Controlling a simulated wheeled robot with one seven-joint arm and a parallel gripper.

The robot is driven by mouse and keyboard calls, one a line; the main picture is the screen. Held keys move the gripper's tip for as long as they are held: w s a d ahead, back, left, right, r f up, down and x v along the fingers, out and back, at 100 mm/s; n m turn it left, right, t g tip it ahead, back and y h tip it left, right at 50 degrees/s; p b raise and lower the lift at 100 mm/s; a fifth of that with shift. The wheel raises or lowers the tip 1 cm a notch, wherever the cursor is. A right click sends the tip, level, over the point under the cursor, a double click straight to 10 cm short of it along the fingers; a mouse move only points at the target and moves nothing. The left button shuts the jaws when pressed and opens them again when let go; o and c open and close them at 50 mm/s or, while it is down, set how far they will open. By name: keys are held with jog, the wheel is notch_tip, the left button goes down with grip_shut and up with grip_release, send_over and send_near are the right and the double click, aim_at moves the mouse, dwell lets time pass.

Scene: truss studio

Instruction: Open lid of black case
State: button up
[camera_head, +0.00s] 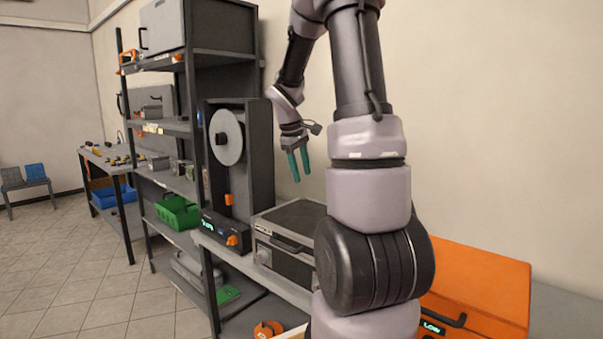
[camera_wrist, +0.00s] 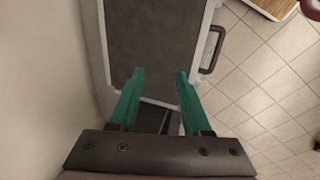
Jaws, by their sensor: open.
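The black case (camera_head: 299,222) stands on the bench to the left of my arm, with a dark grey lid, a lighter rim and a handle (camera_head: 285,243) on its front. Its lid lies flat and looks closed. My arm hides its right part. In the wrist view the case lid (camera_wrist: 155,45) fills the upper middle, with the handle (camera_wrist: 213,48) on its right side. My gripper (camera_head: 297,165) points down above the rear left part of the case. Its two green fingers are apart with nothing between them, as the wrist view also shows (camera_wrist: 159,75).
A machine with a white spool (camera_head: 226,137) stands just left of the case, close to my gripper. An orange case (camera_head: 475,285) is to the right, behind my arm. A shelf rack (camera_head: 175,130) stands at the left. The wall is close behind.

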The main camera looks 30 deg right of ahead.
jog(key=shift+d+f, duration=0.1)
jog(key=shift+f, duration=0.15)
grip_shut()
dwell(1.3)
grip_release()
